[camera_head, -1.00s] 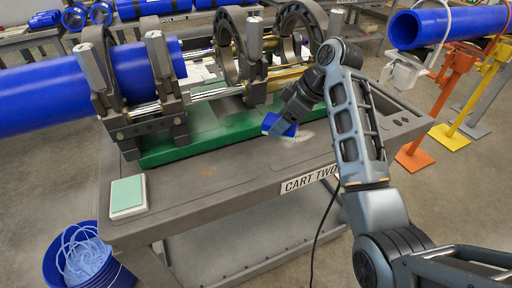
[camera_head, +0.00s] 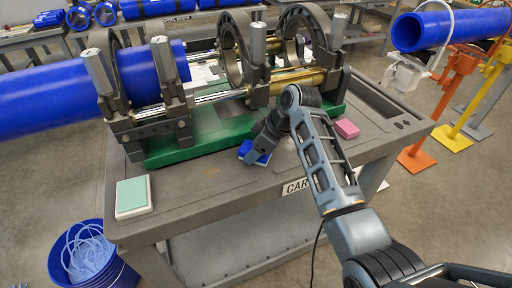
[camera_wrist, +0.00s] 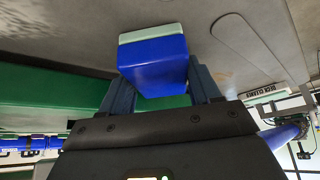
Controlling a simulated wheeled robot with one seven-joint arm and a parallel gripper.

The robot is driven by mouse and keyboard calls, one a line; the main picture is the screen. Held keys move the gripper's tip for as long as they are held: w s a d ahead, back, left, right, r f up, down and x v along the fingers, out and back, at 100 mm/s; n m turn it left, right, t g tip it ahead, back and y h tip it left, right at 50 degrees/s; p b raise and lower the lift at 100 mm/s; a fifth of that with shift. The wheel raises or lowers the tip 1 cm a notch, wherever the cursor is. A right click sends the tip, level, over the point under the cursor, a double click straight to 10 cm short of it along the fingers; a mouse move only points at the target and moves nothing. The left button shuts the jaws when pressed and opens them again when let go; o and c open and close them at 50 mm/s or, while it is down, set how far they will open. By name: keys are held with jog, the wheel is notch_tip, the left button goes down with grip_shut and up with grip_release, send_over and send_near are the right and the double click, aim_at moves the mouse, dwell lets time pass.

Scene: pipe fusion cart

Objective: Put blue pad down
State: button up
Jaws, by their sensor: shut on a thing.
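The blue pad (camera_head: 257,155) is held low over the front part of the cart top (camera_head: 205,188). In the wrist view the blue pad (camera_wrist: 153,68) is a blue block with a pale face, between the two fingers of my gripper (camera_wrist: 160,85). In the head view my gripper (camera_head: 250,152) is shut on it, in front of the green base. I cannot tell whether the pad touches the cart top.
A pale green pad (camera_head: 132,195) lies at the cart's left front corner. A pink pad (camera_head: 346,128) lies to the right. The fusion machine's green base (camera_head: 200,140) and clamps stand behind, holding a blue pipe (camera_head: 60,92). A blue bucket (camera_head: 90,262) stands on the floor at left.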

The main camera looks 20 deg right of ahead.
jog(key=shift+f, duration=0.1)
jog(key=o, duration=1.2)
jog(key=shift+c, duration=0.2)
jog(key=b+v, duration=0.1)
jog(key=v, duration=1.1)
